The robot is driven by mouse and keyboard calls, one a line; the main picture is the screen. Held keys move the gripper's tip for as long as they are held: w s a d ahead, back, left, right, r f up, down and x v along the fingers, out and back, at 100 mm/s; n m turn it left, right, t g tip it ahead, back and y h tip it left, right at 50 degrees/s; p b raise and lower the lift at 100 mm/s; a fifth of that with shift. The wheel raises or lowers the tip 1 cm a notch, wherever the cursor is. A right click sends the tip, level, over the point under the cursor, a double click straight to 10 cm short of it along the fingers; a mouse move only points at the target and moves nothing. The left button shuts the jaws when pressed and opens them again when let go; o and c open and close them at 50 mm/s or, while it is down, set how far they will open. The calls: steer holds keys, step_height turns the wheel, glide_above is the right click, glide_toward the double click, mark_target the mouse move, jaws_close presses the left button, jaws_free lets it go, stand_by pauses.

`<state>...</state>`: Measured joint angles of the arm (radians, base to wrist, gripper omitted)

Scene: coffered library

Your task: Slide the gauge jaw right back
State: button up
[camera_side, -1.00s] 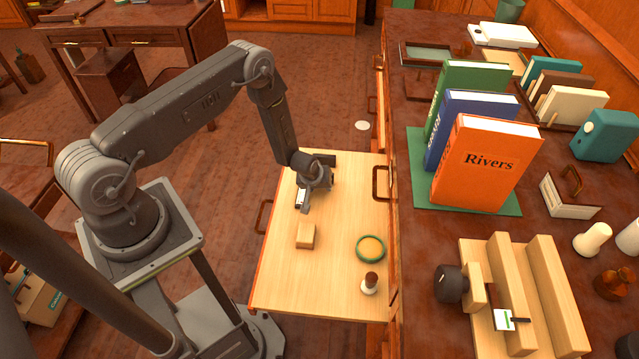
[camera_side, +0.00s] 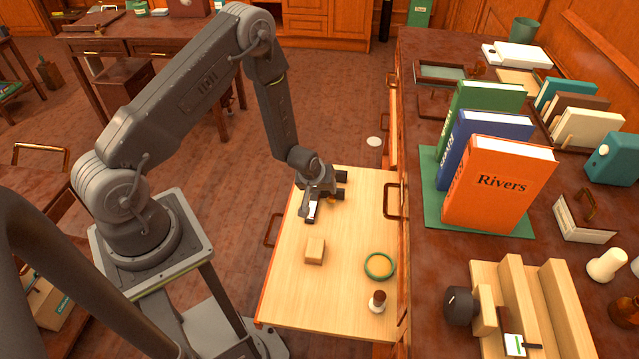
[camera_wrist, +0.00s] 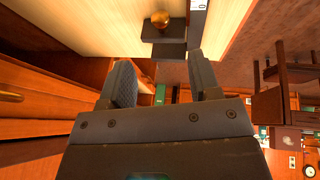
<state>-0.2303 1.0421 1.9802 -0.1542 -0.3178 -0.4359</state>
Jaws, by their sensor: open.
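The gauge lies at the far end of a pale pull-out board (camera_side: 285,290), partly hidden by my gripper (camera_side: 322,188) in the side view. In the wrist view its dark stepped jaw (camera_wrist: 171,49) carries a round brass knob (camera_wrist: 160,19). A white scale piece with a 0 mark (camera_wrist: 198,5) shows beside the jaw at the top edge. My gripper (camera_wrist: 161,62) is open and empty; its fingers are spread on either side of the jaw in this picture. Nothing shows between the fingers being held. Whether they touch the gauge is unclear.
A small wooden block (camera_side: 315,251), a green-rimmed dish (camera_side: 380,266) and a dark-topped stamp (camera_side: 377,301) stand on the board. The desk with upright books (camera_side: 498,185) rises along its right side. The board's near left part is bare.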

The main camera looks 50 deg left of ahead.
steer(key=shift+v, duration=1.3)
steer(key=s+d+r+m+h, duration=0.1)
steer(key=d+r+m, duration=0.15)
steer(key=r, duration=0.95)
steer(key=s+d+r+m, duration=0.2)
steer(key=d+r, duration=0.2)
steer(key=r, duration=0.8)
steer(key=s+d+r+m, duration=0.2)
steer(key=s+r, duration=0.5)
steer(key=s, duration=0.2)
steer(key=s+d+r+m+t, duration=0.1)
steer(key=s+d+r+m, duration=0.1)
steer(key=s+r, duration=0.5)
steer(key=s+m, duration=0.1)
steer(key=s, duration=0.2)
steer(key=shift+h, duration=0.4)
